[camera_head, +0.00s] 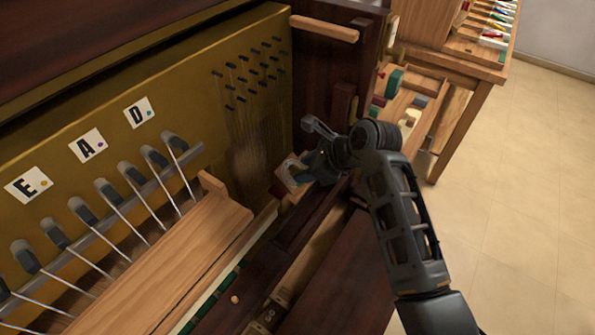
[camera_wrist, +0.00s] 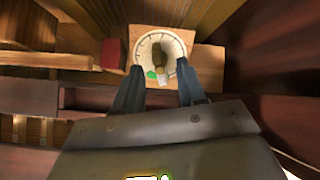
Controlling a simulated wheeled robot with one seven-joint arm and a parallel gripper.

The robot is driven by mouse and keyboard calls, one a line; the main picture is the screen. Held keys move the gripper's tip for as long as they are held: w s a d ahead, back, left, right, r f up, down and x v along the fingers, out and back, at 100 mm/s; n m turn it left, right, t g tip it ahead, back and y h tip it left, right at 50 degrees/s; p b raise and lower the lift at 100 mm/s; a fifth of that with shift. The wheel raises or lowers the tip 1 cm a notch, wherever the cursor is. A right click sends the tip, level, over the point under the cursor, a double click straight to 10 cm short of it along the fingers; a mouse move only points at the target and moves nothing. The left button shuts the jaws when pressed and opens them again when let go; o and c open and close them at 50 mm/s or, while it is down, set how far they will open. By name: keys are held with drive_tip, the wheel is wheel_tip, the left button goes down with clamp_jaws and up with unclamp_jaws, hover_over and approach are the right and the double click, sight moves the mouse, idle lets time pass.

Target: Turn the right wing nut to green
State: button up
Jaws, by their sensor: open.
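A pale round dial (camera_wrist: 144,46) sits on a light wooden block (camera_wrist: 207,68) in the wrist view. A dark brown wing nut (camera_wrist: 159,52) stands at its middle, its long side running roughly up and down in the picture. A green patch (camera_wrist: 150,74) shows on the dial's lower left, with a whitish patch beside it. My gripper (camera_wrist: 159,72) is open, one finger at each lower side of the dial, with the wing nut just beyond and between them. In the head view my gripper (camera_head: 305,173) is close to the dial's block (camera_head: 289,168) and partly hides it.
A red block (camera_wrist: 111,54) is left of the dial. Dark wooden piano walls and ledges close in around my gripper. Piano hammers and strings (camera_head: 130,205) are at left in the head view. A wooden table (camera_head: 455,65) stands at upper right; the floor (camera_head: 510,220) is clear.

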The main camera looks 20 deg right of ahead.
drive_tip(key=shift+b+x, duration=0.55)
drive_tip(key=shift+x, duration=0.8)
drive_tip(key=shift+s+d+r+p, duration=0.3)
drive_tip(key=shift+r+p, duration=0.15)
drive_tip(key=shift+p, duration=0.6)
